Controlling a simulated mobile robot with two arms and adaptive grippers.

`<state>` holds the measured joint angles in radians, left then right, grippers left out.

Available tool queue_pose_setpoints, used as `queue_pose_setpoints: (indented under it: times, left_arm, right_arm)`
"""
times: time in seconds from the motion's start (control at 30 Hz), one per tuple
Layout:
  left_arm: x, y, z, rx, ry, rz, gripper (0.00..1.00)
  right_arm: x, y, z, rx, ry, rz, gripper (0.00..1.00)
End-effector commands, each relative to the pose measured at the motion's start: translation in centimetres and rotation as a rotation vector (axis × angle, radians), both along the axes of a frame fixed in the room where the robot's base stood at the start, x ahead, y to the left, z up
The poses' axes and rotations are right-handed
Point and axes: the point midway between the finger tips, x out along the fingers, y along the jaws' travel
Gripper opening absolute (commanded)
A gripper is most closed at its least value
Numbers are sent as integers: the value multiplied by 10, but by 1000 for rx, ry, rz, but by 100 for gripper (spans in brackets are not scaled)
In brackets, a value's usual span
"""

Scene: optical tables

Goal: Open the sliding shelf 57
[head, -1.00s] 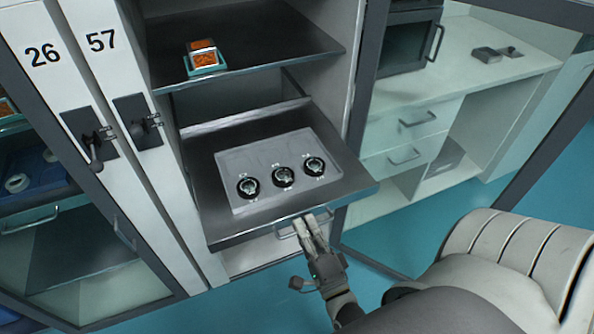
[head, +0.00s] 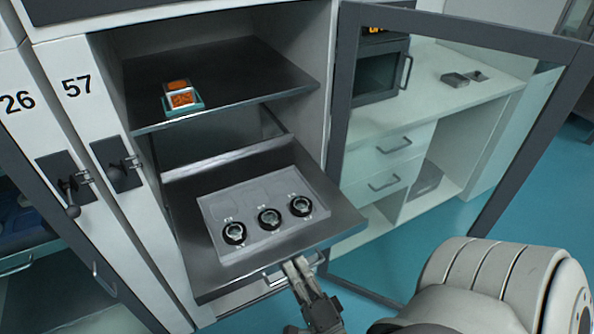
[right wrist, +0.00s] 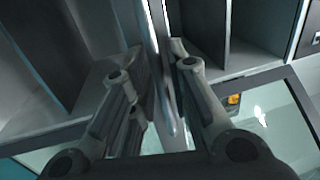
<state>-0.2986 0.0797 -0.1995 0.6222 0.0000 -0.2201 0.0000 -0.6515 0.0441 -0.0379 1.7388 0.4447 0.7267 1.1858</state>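Sliding shelf 57 (head: 330,215) is a dark metal shelf drawn well out of the cabinet marked 57 (head: 77,87). A grey panel with three dark dials lies on it. Its metal handle (head: 275,279) is below the front edge. My right gripper (head: 293,264) is at this handle, fingers close together. In the right wrist view, the fingers (right wrist: 160,62) stand on either side of a narrow upright bar, and the grip looks shut on it. The exact contact is hard to see. My left gripper is not in view.
An upper shelf (head: 240,90) carries a small teal tray with orange contents (head: 181,98). A glass door (head: 440,130) stands open at the right. Cabinet 26 (head: 18,102) adjoins at the left. Blue floor is clear at the right.

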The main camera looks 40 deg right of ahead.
Motion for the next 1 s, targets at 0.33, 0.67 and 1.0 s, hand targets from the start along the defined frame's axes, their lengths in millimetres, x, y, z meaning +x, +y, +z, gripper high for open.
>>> queue_pose_setpoints:
  times: [0.33,0.67,1.0]
  left_arm:
    - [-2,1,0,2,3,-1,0]
    - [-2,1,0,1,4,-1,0]
    - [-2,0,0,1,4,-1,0]
  right_arm:
    - [-24,6,-6,1,5,2,17]
    - [-90,22,-18,1,4,1,17]
    - [-115,28,-22,1,0,0,17]
